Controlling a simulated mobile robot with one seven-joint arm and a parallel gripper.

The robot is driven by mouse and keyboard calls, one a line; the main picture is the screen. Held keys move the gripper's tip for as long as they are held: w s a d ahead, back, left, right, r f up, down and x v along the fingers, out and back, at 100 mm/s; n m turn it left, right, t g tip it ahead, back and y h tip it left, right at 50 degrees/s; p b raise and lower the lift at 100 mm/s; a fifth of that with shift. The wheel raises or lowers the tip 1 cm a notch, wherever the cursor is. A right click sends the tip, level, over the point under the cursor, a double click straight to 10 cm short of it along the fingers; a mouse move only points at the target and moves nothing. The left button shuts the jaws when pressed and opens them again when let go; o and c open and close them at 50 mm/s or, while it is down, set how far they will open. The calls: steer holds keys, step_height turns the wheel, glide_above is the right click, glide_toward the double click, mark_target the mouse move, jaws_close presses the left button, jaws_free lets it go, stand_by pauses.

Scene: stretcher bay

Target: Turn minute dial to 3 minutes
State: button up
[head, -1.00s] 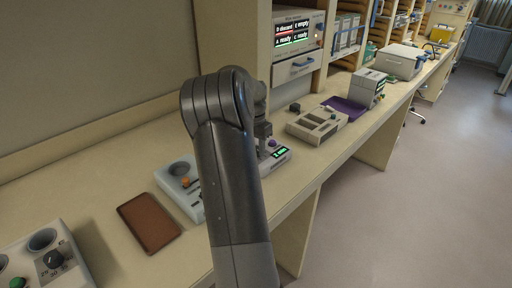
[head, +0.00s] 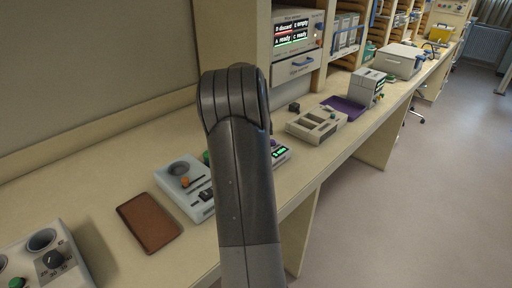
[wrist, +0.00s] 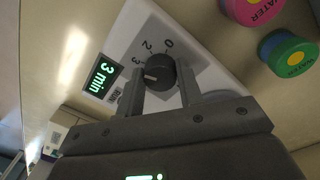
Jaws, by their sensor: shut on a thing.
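The minute dial (wrist: 158,70) is a round dark knob on a pale panel in the wrist view, with printed numbers including 0, 2 and 3 around it. Its white pointer mark faces left, on the side of the 3. The green display (wrist: 103,77) beside it reads "3 min". My gripper (wrist: 160,82) is shut on the dial, one finger on each side. In the head view the display (head: 280,153) shows small at the right of my arm; my arm hides the dial and my gripper.
Pink (wrist: 256,8) and green (wrist: 289,53) round caps stand near the panel in the wrist view. In the head view a pale device with an orange knob (head: 185,181) and a brown tray (head: 150,222) lie left of my arm. A beige compartment tray (head: 317,124) stands beyond.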

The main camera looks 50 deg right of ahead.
steer(key=shift+n, duration=0.3)
stand_by(0.4)
steer(key=o, duration=1)
steer(key=shift+c, duration=0.2)
step_height(320, 180, up, 11)
steer(key=shift+w+a, duration=0.15)
steer(key=shift+a, duration=0.05)
steer(key=shift+f, duration=0.1)
